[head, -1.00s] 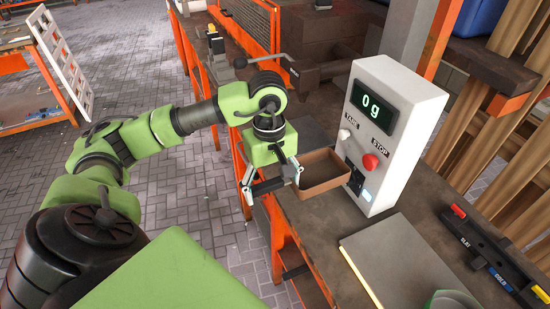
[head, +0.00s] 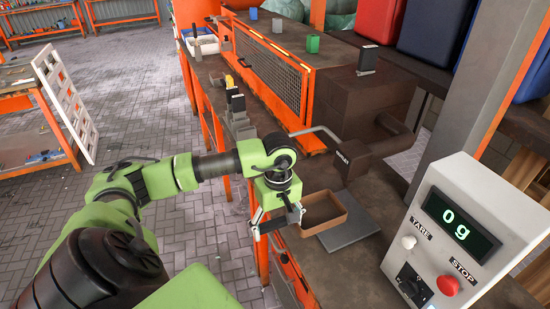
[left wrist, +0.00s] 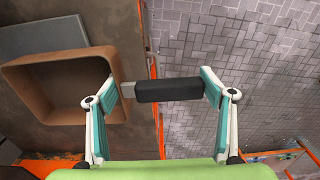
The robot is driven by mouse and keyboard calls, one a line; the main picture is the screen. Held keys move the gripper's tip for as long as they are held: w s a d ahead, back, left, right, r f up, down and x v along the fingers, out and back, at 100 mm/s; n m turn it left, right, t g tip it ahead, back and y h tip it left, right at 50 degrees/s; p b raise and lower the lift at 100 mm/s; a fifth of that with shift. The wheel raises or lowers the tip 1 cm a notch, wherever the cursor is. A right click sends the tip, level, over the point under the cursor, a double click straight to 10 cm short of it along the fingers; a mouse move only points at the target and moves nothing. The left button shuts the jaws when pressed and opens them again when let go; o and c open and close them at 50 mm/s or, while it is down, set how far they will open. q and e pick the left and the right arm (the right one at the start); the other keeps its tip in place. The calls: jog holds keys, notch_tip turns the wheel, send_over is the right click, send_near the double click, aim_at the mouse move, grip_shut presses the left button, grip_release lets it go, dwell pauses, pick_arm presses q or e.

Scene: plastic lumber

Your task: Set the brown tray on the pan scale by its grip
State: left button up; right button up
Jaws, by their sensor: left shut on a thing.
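The brown tray (head: 347,209) is an open, shallow box, empty inside, seen at the bench's left edge in the head view. In the left wrist view the tray (left wrist: 20,85) lies left, with its dark grip (left wrist: 168,90) pointing right between my fingers. My left gripper (head: 278,219) is shut on this grip and holds the tray roughly level. The scale's grey square pan (head: 349,235) shows at the tray's near right side, partly covered by it in the picture. I cannot tell the tray's height above it. The white scale console (head: 480,200) reads 0 g. My right gripper is out of view.
A dark machine with an outlet label (head: 372,148) and a crank handle stands just behind the tray. An orange mesh guard (head: 268,75) runs along the bench behind. Brown bench top lies clear in front of the pan. Paved floor lies to the left.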

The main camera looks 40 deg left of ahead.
aim_at(307, 222)
pick_arm(q)
jog(key=w, duration=0.1)
jog(key=w+d, duration=0.1)
jog(key=w, duration=0.1)
jog(key=shift+w+d+f, duration=0.15)
jog(key=shift+f, duration=0.25)
jog(key=w, duration=0.1)
jog(key=w+d, duration=0.1)
jog(key=w, duration=0.1)
jog(key=shift+d+f+b, duration=0.2)
jog(key=shift+f+b, duration=0.1)
jog(key=shift+w+d+f+b, duration=0.15)
jog(key=shift+w+d+f, duration=0.05)
jog(key=shift+w, duration=0.35)
jog(key=shift+w+d+f+b, duration=0.15)
jog(key=shift+w+d, duration=0.05)
jog(key=shift+w, duration=0.35)
jog(key=shift+f+b, duration=0.75)
jog(key=shift+f, duration=0.05)
jog(key=shift+f+b, duration=0.35)
jog(key=shift+f, duration=0.05)
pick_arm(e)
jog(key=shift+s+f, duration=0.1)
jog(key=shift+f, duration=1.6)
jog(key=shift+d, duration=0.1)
pick_arm(q)
jog(key=o, duration=1.3)
jog(key=shift+o, duration=0.2)
jog(key=shift+s, duration=0.1)
